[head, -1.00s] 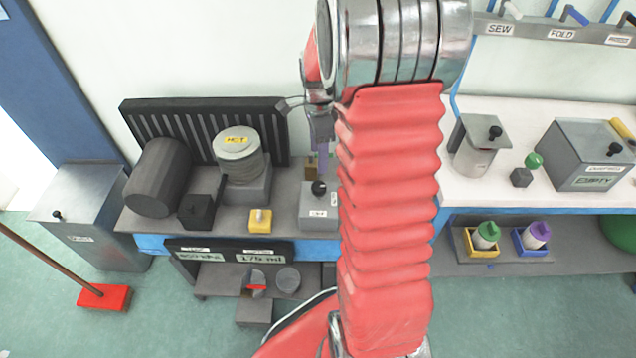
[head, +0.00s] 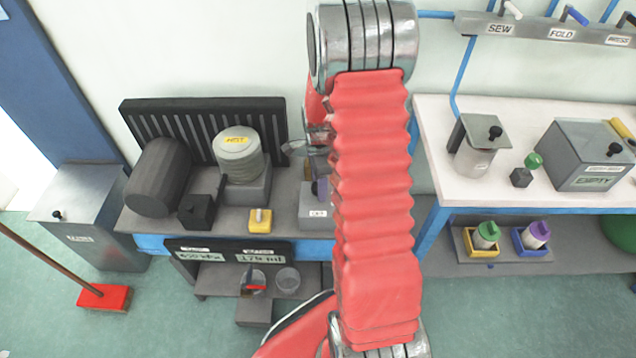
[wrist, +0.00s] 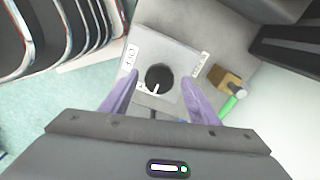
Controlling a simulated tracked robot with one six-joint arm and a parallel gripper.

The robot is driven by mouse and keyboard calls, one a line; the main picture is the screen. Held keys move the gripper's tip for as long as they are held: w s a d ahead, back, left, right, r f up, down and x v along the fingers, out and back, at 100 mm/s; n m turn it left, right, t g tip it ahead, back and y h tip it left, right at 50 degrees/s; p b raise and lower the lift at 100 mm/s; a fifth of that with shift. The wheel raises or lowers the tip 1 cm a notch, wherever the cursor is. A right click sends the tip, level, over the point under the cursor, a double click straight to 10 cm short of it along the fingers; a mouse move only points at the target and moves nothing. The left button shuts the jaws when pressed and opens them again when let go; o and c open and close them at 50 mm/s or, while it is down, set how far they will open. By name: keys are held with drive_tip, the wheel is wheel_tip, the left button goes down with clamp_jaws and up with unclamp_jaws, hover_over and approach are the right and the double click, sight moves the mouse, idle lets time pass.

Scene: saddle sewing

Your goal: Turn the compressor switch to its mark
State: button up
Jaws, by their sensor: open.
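The compressor switch is a grey box (head: 313,214) on the dark bench, partly hidden by my arm in the head view. In the wrist view its pale top (wrist: 178,62) carries a round black knob (wrist: 159,76) with a white pointer line at its lower part. An OFF label (wrist: 130,56) is at the plate's left, and another label (wrist: 201,66), too small to read, at its right. My gripper (wrist: 161,80) is open, its purple fingers on either side of the knob. Contact cannot be told. In the head view, my arm hides most of the gripper.
A brass block (wrist: 227,78) with a green-ended piece stands right of the switch in the wrist view. Displays (head: 230,254) hang below the bench front.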

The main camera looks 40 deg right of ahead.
drive_tip(key=shift+c, duration=0.5)
drive_tip(key=c, duration=0.9)
drive_tip(key=shift+c, duration=0.2)
